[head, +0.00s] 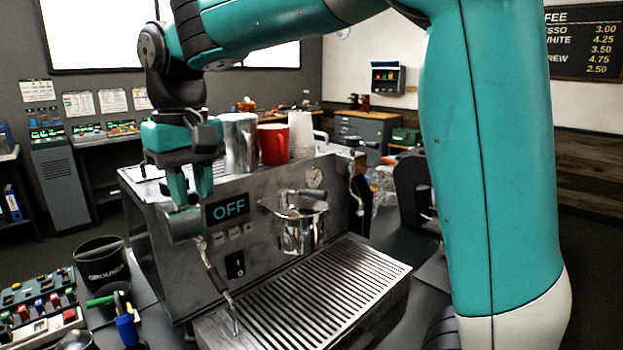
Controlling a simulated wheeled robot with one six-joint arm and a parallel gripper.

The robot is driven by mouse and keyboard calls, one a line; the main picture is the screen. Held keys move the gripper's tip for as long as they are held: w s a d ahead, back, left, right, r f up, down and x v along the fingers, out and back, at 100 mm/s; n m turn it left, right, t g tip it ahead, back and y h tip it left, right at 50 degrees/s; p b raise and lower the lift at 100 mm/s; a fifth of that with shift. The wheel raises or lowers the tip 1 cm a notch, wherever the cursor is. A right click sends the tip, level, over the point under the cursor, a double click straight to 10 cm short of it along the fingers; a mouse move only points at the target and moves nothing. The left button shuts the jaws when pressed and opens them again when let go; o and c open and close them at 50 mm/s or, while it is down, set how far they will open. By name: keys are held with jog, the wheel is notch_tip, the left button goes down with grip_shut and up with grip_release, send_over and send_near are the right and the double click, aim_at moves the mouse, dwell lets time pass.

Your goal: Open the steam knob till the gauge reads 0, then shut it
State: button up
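The espresso machine stands in the middle of the head view, with its display (229,208) reading OFF. A round grey knob (182,226) sits at the left of its front, above the thin steam wand (218,278); it looks like the steam knob. The small round pressure gauge (314,178) is on the front above the portafilter (300,225); its needle is too small to read. My gripper (190,198) points down at the knob, its teal fingers a little apart. The fingertips overlap the knob's top in the picture; I cannot tell whether they touch or clamp it.
A metal pitcher (240,142), a red mug (273,144) and white cups (302,134) stand on the machine's top, right beside my gripper. The drip tray (330,290) is empty. A black bin (102,265) and a control panel (38,312) are at left.

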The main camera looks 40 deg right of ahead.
jog(key=w+d+n+p, duration=0.6)
jog(key=n+p, duration=0.4)
jog(key=n, duration=0.7)
jog(key=shift+d, duration=0.15)
dwell(0.7)
jog(key=shift+w, duration=0.1)
dwell(5.3)
